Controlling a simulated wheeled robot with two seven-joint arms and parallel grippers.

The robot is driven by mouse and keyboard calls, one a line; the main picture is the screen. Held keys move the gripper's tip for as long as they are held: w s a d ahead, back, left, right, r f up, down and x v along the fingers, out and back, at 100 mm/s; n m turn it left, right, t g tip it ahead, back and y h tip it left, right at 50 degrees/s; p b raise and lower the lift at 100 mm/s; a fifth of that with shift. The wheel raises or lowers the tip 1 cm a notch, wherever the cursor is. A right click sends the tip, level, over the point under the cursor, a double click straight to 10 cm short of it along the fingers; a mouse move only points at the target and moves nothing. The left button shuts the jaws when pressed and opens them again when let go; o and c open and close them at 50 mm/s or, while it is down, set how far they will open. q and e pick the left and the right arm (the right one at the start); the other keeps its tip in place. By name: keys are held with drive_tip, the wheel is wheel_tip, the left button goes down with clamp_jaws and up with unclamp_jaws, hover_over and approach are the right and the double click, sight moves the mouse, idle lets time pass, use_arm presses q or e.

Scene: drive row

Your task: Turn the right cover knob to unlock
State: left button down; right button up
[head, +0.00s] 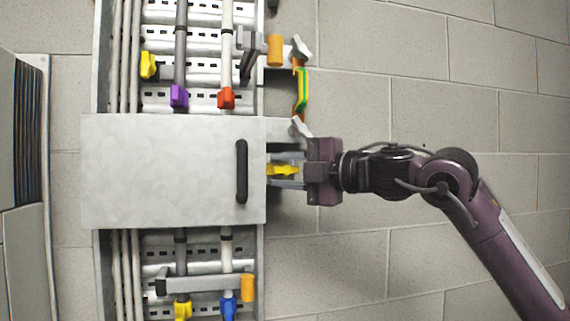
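The grey metal cover (160,170) spans the middle of the drive row and has a black upright handle (241,171) near its right edge. The yellow right cover knob (283,170) sits just past the cover's right edge, with its long side lying across the picture. My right gripper (287,170) comes in from the right with one finger above and one below the knob. The fingers look apart from the knob, with small gaps, though contact is hard to judge at this size. The gripper partly hides the knob's right end. My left gripper is not in view.
Above the cover are an orange-gripped lever (275,50), a green-and-orange piece (302,90), and purple (179,96) and red (226,97) knobs. Below it is another orange-gripped lever (247,288) with yellow and blue knobs. Bare block wall (350,260) lies to the right.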

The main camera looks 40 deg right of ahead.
drive_tip(key=shift+s, duration=0.15)
clamp_jaws()
drive_tip(key=shift+r+n+g+p, duration=0.2)
drive_tip(key=shift+n+g+p, duration=0.3)
drive_tip(key=shift+p, duration=0.55)
drive_tip(key=n+g+h+p, duration=0.4)
drive_tip(key=p, duration=0.6)
drive_tip(key=shift+g, duration=0.4)
drive_tip(key=shift+f+n+g+h+p, duration=0.2)
drive_tip(key=shift+n+g+h+p, duration=0.4)
drive_tip(key=shift+n+h+p, duration=0.15)
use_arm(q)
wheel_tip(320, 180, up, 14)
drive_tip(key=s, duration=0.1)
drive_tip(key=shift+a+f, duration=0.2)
use_arm(e)
drive_tip(key=n+g+h, duration=0.1)
drive_tip(key=h, duration=0.1)
drive_tip(key=n+g+h, duration=0.1)
drive_tip(key=shift+f+n+h, duration=0.2)
drive_tip(key=shift+n+h, duration=0.05)
drive_tip(key=shift+h, duration=0.1)
drive_tip(key=shift+g, duration=0.4)
unclamp_jaws()
drive_tip(key=shift+r, duration=0.1)
